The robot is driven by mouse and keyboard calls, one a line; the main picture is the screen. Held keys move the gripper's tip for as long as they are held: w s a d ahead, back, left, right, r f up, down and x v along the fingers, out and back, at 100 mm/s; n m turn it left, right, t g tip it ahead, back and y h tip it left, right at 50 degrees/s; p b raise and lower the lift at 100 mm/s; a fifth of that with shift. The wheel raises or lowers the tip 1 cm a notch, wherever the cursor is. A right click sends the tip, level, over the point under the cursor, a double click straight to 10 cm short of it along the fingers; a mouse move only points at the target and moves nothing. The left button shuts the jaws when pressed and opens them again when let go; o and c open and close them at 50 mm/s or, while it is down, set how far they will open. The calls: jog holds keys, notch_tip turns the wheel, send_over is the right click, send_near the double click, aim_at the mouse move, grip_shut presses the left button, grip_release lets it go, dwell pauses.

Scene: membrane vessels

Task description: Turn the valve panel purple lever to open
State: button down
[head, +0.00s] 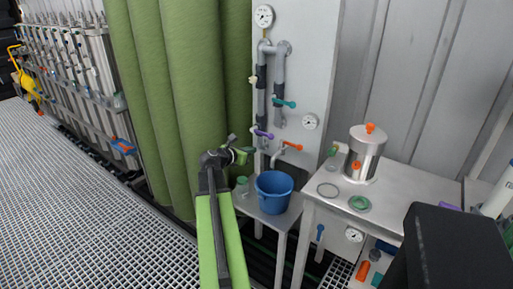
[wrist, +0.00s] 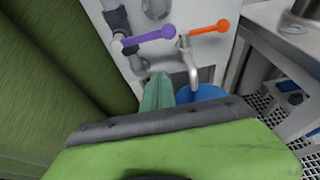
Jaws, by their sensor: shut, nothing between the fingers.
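The valve panel (head: 297,75) is a pale upright board with grey pipes. Its purple lever (head: 263,134) sits low on the left pipe and points right. In the wrist view the purple lever (wrist: 150,38) lies roughly level, its knob end to the right and slightly raised. My gripper (head: 248,150) is in front of the panel, a little left of and below the purple lever. In the wrist view my green gripper fingers (wrist: 157,90) are together and empty, below the lever with a gap between.
An orange lever (head: 292,145) is just right of the purple one, above a tap spout. A teal lever (head: 284,103) is higher up. A blue bucket (head: 274,191) stands on a small table below.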

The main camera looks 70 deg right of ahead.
aim_at(262, 133)
jog(key=b+x, duration=0.3)
jog(key=x, duration=0.6)
notch_tip(262, 133, up, 4)
jog(key=p, duration=0.4)
jog(key=shift+w+f, duration=0.1)
